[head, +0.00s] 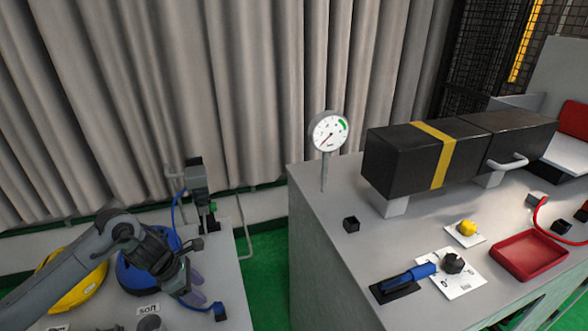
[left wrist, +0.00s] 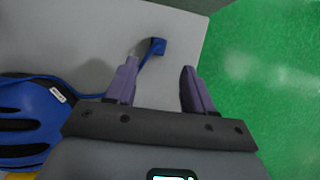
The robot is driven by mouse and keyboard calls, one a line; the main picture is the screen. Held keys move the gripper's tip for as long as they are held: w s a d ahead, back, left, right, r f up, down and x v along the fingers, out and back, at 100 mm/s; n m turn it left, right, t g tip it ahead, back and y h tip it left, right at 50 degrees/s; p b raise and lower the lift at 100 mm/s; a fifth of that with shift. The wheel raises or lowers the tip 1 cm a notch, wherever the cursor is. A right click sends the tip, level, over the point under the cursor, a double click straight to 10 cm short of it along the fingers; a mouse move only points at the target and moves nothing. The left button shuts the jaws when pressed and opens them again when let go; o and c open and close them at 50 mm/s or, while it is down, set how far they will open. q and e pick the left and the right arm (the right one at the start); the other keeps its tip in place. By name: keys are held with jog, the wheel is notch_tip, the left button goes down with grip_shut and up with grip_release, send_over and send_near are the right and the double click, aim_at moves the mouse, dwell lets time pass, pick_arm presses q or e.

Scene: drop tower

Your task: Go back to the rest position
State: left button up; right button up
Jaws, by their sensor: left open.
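My left gripper (head: 194,287) is over the small grey table at the lower left of the head view. Its purple fingers (left wrist: 160,72) are apart and nothing is between them in the left wrist view. A small blue block (head: 219,311) on a blue cable lies near the table edge, just beyond the fingertips; it also shows in the left wrist view (left wrist: 157,46). My left arm reaches in from the left and partly covers a blue helmet (head: 135,276), which also shows in the left wrist view (left wrist: 22,118). My right gripper is in neither view.
A yellow helmet (head: 78,285) lies beside the arm. A grey and black fixture (head: 196,185) stands at the table's back. A grey bench (head: 330,245) on the right carries a dial gauge (head: 328,132), a black box (head: 400,160) and a red tray (head: 530,255). Green floor separates the two.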

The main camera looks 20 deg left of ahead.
pick_arm(q)
jog(key=d+f+n+t, duration=0.1)
jog(key=d+f+n, duration=0.2)
jog(key=d, duration=0.4)
jog(key=s+d+f+n+t+h, duration=0.1)
jog(key=d+f+n, duration=0.15)
jog(key=d, duration=0.45)
jog(key=d+f+n+t, duration=0.1)
jog(key=d+f+n, duration=0.15)
jog(key=d, duration=0.45)
jog(key=s+d+n+t, duration=0.2)
jog(key=s+d+n, duration=0.35)
jog(key=n, duration=0.55)
jog(key=s+a+f+n+g+y, duration=0.15)
jog(key=s+a+n, duration=0.35)
jog(key=s+n, duration=0.7)
jog(key=s+a+f+n+g+y, duration=0.1)
jog(key=s+a+n+g+y, duration=0.3)
jog(key=s+n, duration=0.75)
jog(key=w+r+n+t+h+p, duration=0.1)
jog(key=w+r+n+p, duration=0.1)
jog(key=r+p, duration=3.1)
jog(key=shift+w+a+r, duration=0.15)
jog(key=shift+w+a, duration=0.25)
jog(key=shift+w, duration=0.25)
